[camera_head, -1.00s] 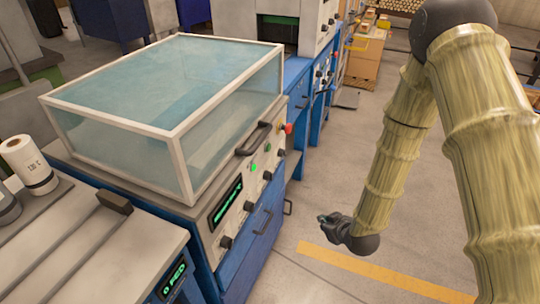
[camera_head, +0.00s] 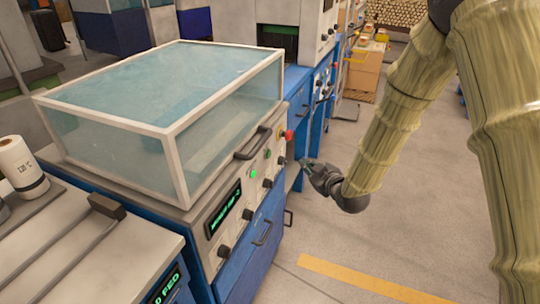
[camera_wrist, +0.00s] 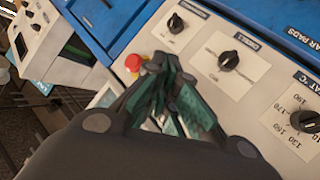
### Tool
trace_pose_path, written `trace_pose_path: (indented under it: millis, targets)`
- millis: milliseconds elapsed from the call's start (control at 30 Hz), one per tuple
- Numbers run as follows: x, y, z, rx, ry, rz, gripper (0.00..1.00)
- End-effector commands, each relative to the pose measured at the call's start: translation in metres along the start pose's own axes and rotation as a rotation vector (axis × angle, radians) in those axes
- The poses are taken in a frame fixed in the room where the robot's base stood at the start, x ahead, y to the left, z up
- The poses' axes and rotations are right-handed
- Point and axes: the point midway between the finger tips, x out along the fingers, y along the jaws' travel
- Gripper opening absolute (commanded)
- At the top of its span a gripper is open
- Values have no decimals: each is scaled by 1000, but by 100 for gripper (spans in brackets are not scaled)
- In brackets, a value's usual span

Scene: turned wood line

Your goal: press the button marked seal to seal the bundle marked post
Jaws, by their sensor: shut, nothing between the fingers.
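The blue and cream machine with a clear hood (camera_head: 180,120) has a sloped front panel (camera_head: 232,228) with black knobs, green buttons and a lit display. One green button (camera_head: 253,174) and a second green button (camera_head: 267,154) show; their markings are too small to read, so I cannot tell which is seal. My gripper (camera_head: 308,163) is shut and empty, to the right of the panel and apart from it in the head view. In the wrist view my gripper (camera_wrist: 157,64) points at a knob panel and covers part of it. I cannot make out a bundle marked post.
A red mushroom button (camera_head: 287,135) sits at the panel's far end and also shows in the wrist view (camera_wrist: 133,62). The wrist view shows a knob (camera_wrist: 228,60) labelled DWELL. A handle (camera_head: 253,142) sticks out from the hood. The floor (camera_head: 390,235) at right is clear.

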Motion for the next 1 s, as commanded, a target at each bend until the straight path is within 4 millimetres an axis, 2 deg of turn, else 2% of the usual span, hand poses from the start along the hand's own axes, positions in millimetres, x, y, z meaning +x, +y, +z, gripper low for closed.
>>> trace_pose_path:
  millis: [167,700,1000]
  targets:
    - [6,-5,-4,0,0,-1,0]
    - [47,-35,-34,0,0,-1,0]
    - [60,-44,-43,1,0,-1,0]
